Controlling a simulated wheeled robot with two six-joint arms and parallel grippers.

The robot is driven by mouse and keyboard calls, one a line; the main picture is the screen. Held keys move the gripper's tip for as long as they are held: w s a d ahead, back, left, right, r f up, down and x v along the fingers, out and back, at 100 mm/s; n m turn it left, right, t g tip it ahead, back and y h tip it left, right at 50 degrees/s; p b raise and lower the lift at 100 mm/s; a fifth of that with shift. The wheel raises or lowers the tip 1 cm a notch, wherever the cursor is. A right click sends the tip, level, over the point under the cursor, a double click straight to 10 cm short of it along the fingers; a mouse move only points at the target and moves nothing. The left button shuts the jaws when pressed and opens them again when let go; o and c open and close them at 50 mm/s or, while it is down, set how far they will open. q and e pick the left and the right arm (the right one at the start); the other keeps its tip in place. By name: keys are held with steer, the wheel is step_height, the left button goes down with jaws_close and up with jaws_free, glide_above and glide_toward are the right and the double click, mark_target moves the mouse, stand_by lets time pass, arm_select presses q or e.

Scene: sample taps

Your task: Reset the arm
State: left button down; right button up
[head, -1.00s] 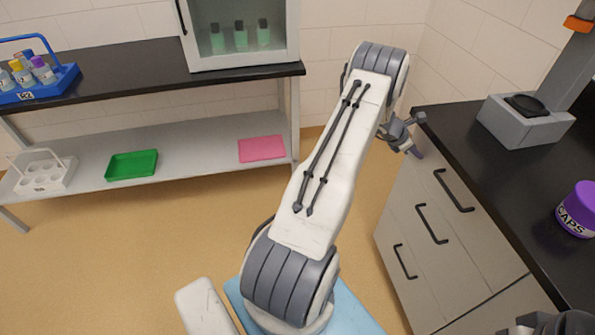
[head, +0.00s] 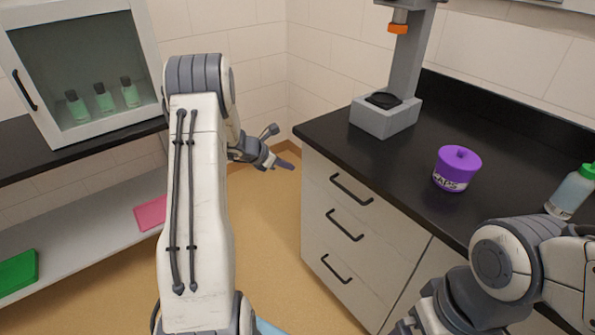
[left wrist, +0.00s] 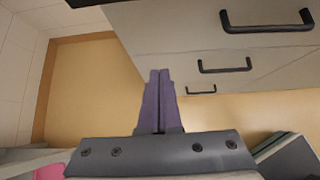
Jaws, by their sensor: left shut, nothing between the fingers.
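My left arm stands raised in the middle left of the head view. Its gripper (head: 284,165) points to the right, in front of the drawer cabinet's left side. In the left wrist view its two purple-grey fingers (left wrist: 159,100) lie together, shut and empty, with the floor and drawer fronts beyond. My right arm shows at the lower right of the head view, bent near the counter's front. I cannot make out its fingertips.
The drawer cabinet (head: 345,225) carries a black counter (head: 410,150). On it stand a grey press-like device (head: 385,118), a purple jar marked CAPS (head: 457,170) and a green-capped bottle (head: 570,192). A glass-fronted cabinet (head: 85,70) with bottles, a pink tray (head: 150,213) and a green tray (head: 18,272) are left.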

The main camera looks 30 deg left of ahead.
arm_select(q)
steer(key=s+d+r+m+g+h+p, duration=0.15)
steer(key=s+d+r+m, duration=0.35)
steer(key=d, duration=0.5)
steer(key=s+d+r+m+g+p, duration=0.1)
steer(key=s+d+r+m+g, duration=0.3)
steer(key=d+m, duration=0.5)
steer(key=s+d+r+m+g+h+p, duration=0.1)
steer(key=s+d+r+m, duration=0.4)
steer(key=d, duration=0.7)
steer(key=s+d+r+m+g+y+p, duration=0.1)
steer(key=s+r+m+y, duration=0.1)
steer(key=s+m, duration=0.7)
steer(key=s+d+r+m+g+y+p, duration=0.1)
steer(key=s+m+y, duration=0.2)
steer(key=s+m, duration=0.7)
steer(key=s, duration=0.5)
steer(key=shift+d+r+m, duration=0.3)
steer(key=shift+r, duration=0.05)
steer(key=shift+s, duration=0.1)
